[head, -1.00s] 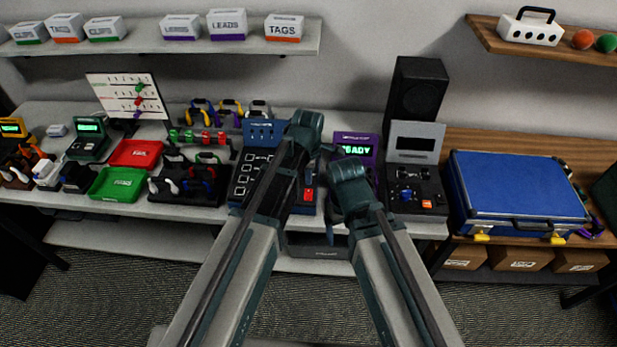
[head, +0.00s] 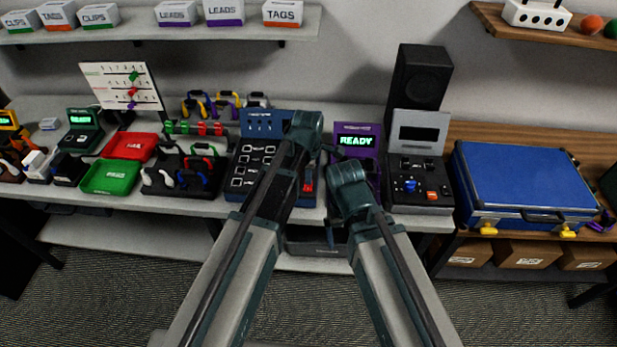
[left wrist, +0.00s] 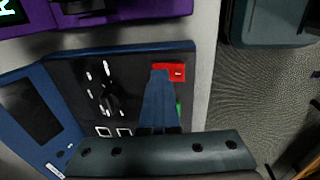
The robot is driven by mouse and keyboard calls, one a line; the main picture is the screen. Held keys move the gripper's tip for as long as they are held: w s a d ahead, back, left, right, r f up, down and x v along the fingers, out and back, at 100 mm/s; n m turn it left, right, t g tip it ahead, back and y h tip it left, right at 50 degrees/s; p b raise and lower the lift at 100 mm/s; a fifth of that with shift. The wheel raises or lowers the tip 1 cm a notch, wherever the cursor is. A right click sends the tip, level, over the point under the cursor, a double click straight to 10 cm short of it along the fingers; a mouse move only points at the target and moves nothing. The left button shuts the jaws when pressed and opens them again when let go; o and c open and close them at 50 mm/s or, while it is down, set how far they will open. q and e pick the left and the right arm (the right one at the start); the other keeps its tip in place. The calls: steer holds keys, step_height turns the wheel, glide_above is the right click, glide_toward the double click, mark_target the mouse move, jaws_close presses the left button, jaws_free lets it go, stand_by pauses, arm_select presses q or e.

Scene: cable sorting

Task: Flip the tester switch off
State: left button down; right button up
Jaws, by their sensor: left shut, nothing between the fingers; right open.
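The blue tester (head: 262,150) stands on the bench, partly hidden by my left arm in the head view. Its dark panel with a dial (left wrist: 108,98) fills the middle of the left wrist view. A red switch (left wrist: 178,72) sits on its panel, with a green part below it. A red part also shows beside my arm in the head view (head: 308,186). My left gripper (left wrist: 160,75) is shut and empty, its fingertips at the red switch; I cannot tell whether they touch. My right gripper (head: 346,178) is open, in front of the purple device, fingers largely hidden.
The purple device (head: 358,140) reads READY, right of the tester. A grey device (head: 418,165) with a blue knob and a blue case (head: 522,185) stand further right. Green (head: 110,178) and red (head: 130,147) trays lie left. A speaker (head: 420,85) stands behind.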

arm_select(q)
steer(key=shift+s, duration=0.85)
arm_select(e)
steer(key=shift+r, duration=0.1)
arm_select(q)
steer(key=shift+w, duration=0.1)
arm_select(e)
steer(key=shift+w, duration=0.1)
arm_select(q)
steer(key=shift+r, duration=0.1)
